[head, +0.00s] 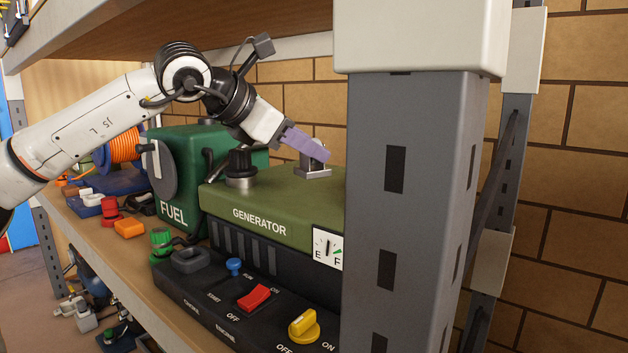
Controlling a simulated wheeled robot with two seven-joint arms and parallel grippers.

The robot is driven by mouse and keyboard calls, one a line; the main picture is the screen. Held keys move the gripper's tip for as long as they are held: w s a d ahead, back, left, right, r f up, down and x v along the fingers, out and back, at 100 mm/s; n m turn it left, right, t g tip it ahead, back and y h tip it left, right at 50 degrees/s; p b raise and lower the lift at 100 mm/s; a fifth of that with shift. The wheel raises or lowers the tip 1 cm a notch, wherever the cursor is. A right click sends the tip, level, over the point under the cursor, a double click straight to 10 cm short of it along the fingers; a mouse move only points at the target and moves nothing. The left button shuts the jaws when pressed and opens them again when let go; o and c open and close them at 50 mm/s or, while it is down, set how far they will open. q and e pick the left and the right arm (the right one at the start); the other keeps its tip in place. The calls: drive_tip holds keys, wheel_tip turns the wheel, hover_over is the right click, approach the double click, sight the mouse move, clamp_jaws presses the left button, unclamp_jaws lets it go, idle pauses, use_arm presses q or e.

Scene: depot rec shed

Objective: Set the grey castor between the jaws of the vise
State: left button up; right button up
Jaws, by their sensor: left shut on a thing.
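My left gripper (306,144) reaches in from the left over the green generator, its purple fingers pointing down to the right. It is shut on a small grey metal piece with a flat plate, which looks like the grey castor (314,169). The castor is at the generator's top near the grey post; I cannot tell whether it touches the top. The fingers hide part of it. I cannot make out the vise or its jaws in this view. My right gripper is not in view.
The generator (270,205) stands on a wooden shelf (120,258) beside a green fuel can (190,207). A thick grey post (415,210) blocks the right. An upper shelf (190,22) hangs above the arm. An orange cable reel (124,146) and small parts lie left.

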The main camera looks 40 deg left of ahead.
sight(304, 170)
use_arm(q)
drive_tip(key=shift+f+b, duration=0.5)
drive_tip(key=shift+f, duration=2)
drive_tip(key=shift+f, duration=0.15)
drive_tip(key=o, duration=1.2)
